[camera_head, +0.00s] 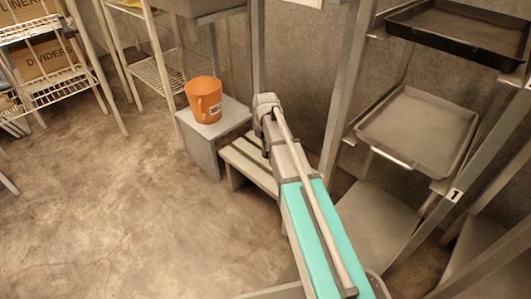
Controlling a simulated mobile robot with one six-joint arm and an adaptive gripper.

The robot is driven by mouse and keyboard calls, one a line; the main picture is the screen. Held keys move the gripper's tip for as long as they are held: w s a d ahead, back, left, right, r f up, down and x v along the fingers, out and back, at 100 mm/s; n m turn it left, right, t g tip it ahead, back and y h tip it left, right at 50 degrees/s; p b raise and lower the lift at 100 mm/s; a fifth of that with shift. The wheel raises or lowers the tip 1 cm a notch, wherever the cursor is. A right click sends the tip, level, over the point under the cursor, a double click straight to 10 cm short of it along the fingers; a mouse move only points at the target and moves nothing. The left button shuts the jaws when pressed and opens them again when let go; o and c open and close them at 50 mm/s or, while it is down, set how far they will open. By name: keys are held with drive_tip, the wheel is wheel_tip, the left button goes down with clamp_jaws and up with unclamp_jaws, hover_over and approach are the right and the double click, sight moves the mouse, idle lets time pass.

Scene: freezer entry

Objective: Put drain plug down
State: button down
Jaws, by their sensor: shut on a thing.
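I cannot make out a drain plug anywhere in the head view. My arm reaches from the bottom right up to the middle, over a slatted low bench. My gripper cannot be made out; the far end of the arm shows only a grey joint, and what lies behind it is hidden.
A rack at right holds a black tray (461,25) and a grey tray (418,132). Wire shelves (50,82) stand at left. The floor (110,200) is clear.

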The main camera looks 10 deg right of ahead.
sight(266, 156)
drive_tip(key=shift+s+f+b, duration=0.1)
drive_tip(key=shift+f+b, duration=0.95)
drive_tip(key=shift+f, duration=0.3)
drive_tip(key=shift+f, duration=0.15)
drive_tip(key=c, duration=0.7)
unclamp_jaws()
drive_tip(key=shift+r, duration=0.2)
wheel_tip(266, 156, up, 12)
drive_tip(key=p, duration=1.2)
drive_tip(key=shift+s, duration=0.1)
